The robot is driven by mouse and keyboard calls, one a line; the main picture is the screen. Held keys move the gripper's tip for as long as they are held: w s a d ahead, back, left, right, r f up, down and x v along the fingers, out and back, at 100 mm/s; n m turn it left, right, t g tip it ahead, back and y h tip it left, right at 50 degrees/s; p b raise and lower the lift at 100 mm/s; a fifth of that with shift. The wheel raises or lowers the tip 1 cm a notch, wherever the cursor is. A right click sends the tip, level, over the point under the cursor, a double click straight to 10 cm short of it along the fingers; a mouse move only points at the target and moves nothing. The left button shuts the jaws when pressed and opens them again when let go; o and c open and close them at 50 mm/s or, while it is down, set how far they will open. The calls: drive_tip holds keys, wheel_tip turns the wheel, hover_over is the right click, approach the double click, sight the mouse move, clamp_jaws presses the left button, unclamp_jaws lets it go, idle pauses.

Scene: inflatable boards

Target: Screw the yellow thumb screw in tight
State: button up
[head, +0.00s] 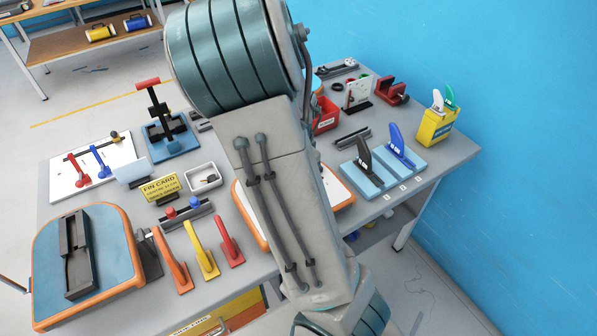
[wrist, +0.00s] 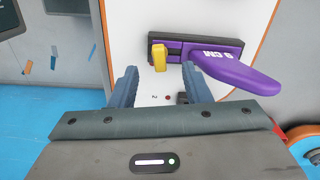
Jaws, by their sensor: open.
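In the wrist view, the yellow thumb screw (wrist: 159,57) stands on the black fin box (wrist: 174,46) near its left end. The fin box runs across a white board (wrist: 140,20) with an orange edge. A purple fin (wrist: 232,76) marked "9 CM" sits at the box and sticks out to the right. My gripper (wrist: 158,82) is open, with one blue-grey finger on each side below the screw. In the head view my arm hides the gripper, the screw and the purple fin.
In the head view, a blue board with an orange rim (head: 128,215) lies at the left. Handled tools (head: 205,250) stand at the front edge. Blue blocks with fins (head: 385,163) and a yellow fin holder (head: 436,125) are at the right. A blue wall (head: 500,100) stands behind.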

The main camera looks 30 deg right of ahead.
drive_tip(key=shift+f+b, duration=1.6)
drive_tip(key=shift+f, duration=0.55)
clamp_jaws()
drive_tip(key=c, duration=0.6)
unclamp_jaws()
drive_tip(key=shift+c, duration=0.2)
clamp_jaws()
drive_tip(key=shift+r+m+p, duration=0.15)
drive_tip(key=shift+m+p, duration=0.15)
drive_tip(key=shift+p, duration=0.05)
drive_tip(key=shift+s+m+p, duration=0.1)
drive_tip(key=shift+m+p, duration=0.9)
drive_tip(key=shift+m, duration=0.5)
